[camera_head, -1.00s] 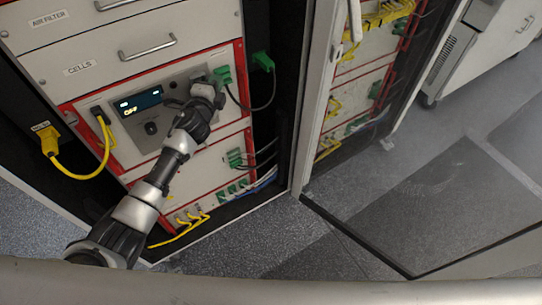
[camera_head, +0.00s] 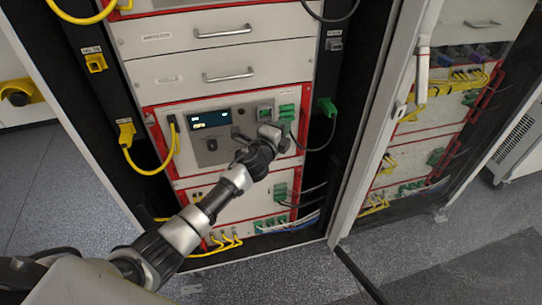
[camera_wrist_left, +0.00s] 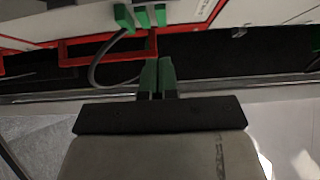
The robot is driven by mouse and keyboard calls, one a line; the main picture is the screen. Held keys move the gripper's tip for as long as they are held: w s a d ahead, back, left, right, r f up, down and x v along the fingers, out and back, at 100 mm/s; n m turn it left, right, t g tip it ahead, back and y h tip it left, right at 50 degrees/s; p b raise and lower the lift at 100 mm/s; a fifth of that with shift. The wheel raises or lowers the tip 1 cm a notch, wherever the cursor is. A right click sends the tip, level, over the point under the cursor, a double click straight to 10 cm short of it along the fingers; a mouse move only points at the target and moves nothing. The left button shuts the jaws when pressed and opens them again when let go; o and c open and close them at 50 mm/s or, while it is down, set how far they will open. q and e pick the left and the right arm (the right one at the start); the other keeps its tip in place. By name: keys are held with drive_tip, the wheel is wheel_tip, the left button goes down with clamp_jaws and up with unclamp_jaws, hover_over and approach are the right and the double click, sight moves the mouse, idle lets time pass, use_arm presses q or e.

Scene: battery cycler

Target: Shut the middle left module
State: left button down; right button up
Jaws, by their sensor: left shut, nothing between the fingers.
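The middle left module (camera_head: 212,147) is a grey panel in a red frame, in the left rack below two drawers. It has a small lit display (camera_head: 209,118), a dark knob and green plugs (camera_head: 287,111) on its right side. I cannot tell whether its face is flush with the rack. My left gripper (camera_head: 284,130) is at the right part of this panel, just below the green plugs; contact is unclear. In the left wrist view its green-tipped fingers (camera_wrist_left: 157,76) are together and empty, below green plugs (camera_wrist_left: 140,16) and red frame edges. My right gripper is not in view.
Yellow cables (camera_head: 150,160) loop at the module's left, and a dark cable hangs from a green plug (camera_head: 327,107) at its right. A lower module (camera_head: 235,207) has green and yellow plugs. A pale door frame (camera_head: 385,125) stands right of the rack.

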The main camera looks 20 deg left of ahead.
use_arm(q)
drive_tip(key=s+a, duration=0.2)
drive_tip(key=s, duration=0.7)
drive_tip(key=s+a+f+n+g+y, duration=0.1)
drive_tip(key=s+a+f+n+g, duration=0.15)
drive_tip(key=s+f, duration=0.65)
drive_tip(key=s+a+f+n+g+y, duration=0.1)
drive_tip(key=s+f+n+g, duration=0.2)
drive_tip(key=f, duration=1.1)
drive_tip(key=s+a+f+n+g+y, duration=0.1)
drive_tip(key=s+a+f+n+g, duration=0.3)
drive_tip(key=f, duration=0.8)
drive_tip(key=s+d+f+n+g, duration=0.1)
drive_tip(key=s+f, duration=0.4)
drive_tip(key=s, duration=0.6)
drive_tip(key=s+d+f+n+g, duration=0.1)
drive_tip(key=s+f+n+g, duration=0.2)
drive_tip(key=s, duration=0.9)
drive_tip(key=s+d+f+n+g, duration=0.1)
drive_tip(key=s+f+n+g, duration=0.2)
drive_tip(key=s+f, duration=0.4)
drive_tip(key=s+n, duration=0.1)
drive_tip(key=s, duration=0.3)
drive_tip(key=shift+s+d+f, duration=0.25)
drive_tip(key=shift+d+f, duration=0.1)
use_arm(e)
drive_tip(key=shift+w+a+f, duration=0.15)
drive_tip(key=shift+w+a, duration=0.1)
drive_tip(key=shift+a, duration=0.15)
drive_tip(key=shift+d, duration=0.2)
